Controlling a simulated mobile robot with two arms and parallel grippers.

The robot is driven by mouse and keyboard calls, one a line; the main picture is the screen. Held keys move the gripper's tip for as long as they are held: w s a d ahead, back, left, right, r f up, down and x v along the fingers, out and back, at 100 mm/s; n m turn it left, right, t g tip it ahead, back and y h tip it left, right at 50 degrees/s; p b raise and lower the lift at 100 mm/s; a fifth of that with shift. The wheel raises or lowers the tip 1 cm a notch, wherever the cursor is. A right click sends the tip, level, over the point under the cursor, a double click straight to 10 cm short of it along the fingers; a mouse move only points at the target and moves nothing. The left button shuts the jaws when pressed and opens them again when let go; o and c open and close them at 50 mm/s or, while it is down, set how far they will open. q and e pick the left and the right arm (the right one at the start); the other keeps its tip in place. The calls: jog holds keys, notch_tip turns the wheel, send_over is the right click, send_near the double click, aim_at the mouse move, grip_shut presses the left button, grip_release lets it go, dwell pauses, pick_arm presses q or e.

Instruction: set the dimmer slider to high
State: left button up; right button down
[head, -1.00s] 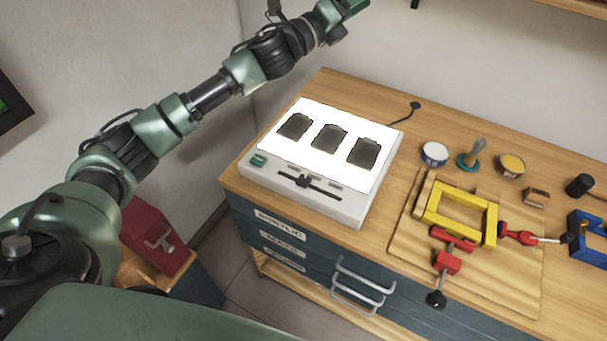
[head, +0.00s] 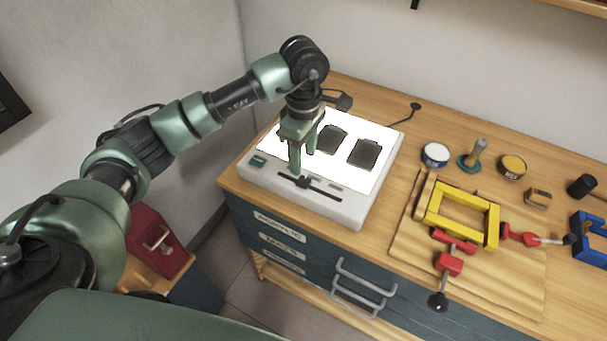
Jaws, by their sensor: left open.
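A white light box (head: 347,209) with a bright glowing top sits at the left end of the wooden bench. The dimmer slider (head: 303,182) is a black knob on a dark slot in its front strip, left of the slot's middle. A green switch (head: 258,161) is to its left. My left gripper (head: 303,168) points down over the front edge of the lit panel, open, with its fingertips just above or behind the slider knob. I cannot tell whether they touch it. The gripper hides part of the panel. My right gripper is not in view.
Dark film pieces (head: 364,153) lie on the lit panel. To the right is a board (head: 490,270) with a yellow frame (head: 462,213) and red clamps (head: 450,262). Tins (head: 435,154) and a stamp (head: 471,155) stand behind it. A red box (head: 157,241) is at lower left.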

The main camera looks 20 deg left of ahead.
aim_at(304, 180)
pick_arm(q)
notch_tip(304, 180, down, 6)
jog(key=shift+f+p, duration=0.1)
jog(key=shift+p, duration=0.85)
jog(key=shift+f, duration=0.55)
grip_shut()
jog(key=shift+r, duration=0.1)
jog(key=shift+d, duration=0.15)
